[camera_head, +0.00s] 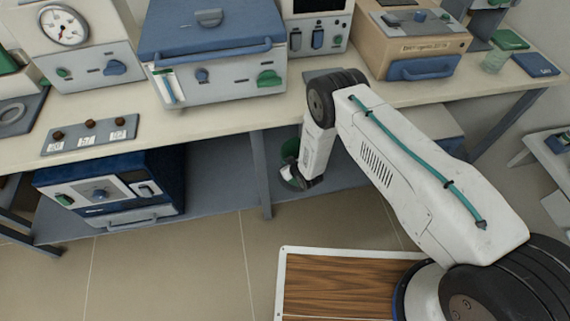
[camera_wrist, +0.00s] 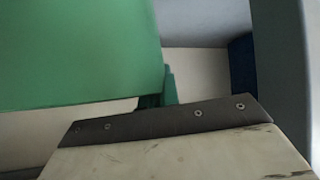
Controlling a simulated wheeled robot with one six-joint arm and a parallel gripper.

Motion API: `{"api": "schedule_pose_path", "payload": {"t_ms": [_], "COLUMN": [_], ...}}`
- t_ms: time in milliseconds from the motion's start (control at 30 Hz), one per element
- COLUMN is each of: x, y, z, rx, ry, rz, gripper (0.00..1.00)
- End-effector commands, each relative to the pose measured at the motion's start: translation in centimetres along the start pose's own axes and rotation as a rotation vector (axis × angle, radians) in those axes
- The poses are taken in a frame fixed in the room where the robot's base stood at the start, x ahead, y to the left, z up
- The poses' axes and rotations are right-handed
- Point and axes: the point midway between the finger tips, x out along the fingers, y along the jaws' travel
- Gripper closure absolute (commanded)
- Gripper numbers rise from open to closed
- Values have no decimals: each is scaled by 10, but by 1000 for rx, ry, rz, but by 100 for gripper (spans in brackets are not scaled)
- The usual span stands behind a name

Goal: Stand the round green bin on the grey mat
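The green bin shows as a green edge (camera_head: 290,150) beside my wrist at the lower shelf, mostly hidden by my arm. In the wrist view a large plain green surface (camera_wrist: 80,50) fills the upper left, very close; it appears to be the bin. My gripper (camera_head: 297,180) is low under the bench top, right at the green thing. Its fingers are not clearly visible, so its opening and any hold on the bin cannot be told. A flat grey mat-like piece (camera_head: 38,124) lies at the bench's left edge with a grey ring on it; I cannot tell if it is the task's mat.
The bench top (camera_head: 215,118) has a clear front strip. Behind it stand a blue-lidded furnace (camera_head: 210,50) and a tan furnace (camera_head: 415,45). A grey strip with brown knobs (camera_head: 90,135) lies at left. A blue furnace (camera_head: 110,188) sits below. A bench leg (camera_head: 260,175) is near my gripper.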

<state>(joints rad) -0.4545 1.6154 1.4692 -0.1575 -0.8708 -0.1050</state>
Motion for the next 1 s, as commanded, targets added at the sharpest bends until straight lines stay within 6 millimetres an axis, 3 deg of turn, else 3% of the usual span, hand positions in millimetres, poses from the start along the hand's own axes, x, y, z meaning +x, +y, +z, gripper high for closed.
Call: {"api": "schedule_pose_path", "payload": {"t_ms": [233,433,867,967,1000], "x": [20,37,41,41,41], "y": [9,5,5,5,5], "z": [-11,15,20,21,21], "rx": [2,1,1,1,1], "ry": [1,-1,-1,-1,-1], "rz": [1,0,0,0,0], "gripper": [100,100,100,75,75]}}
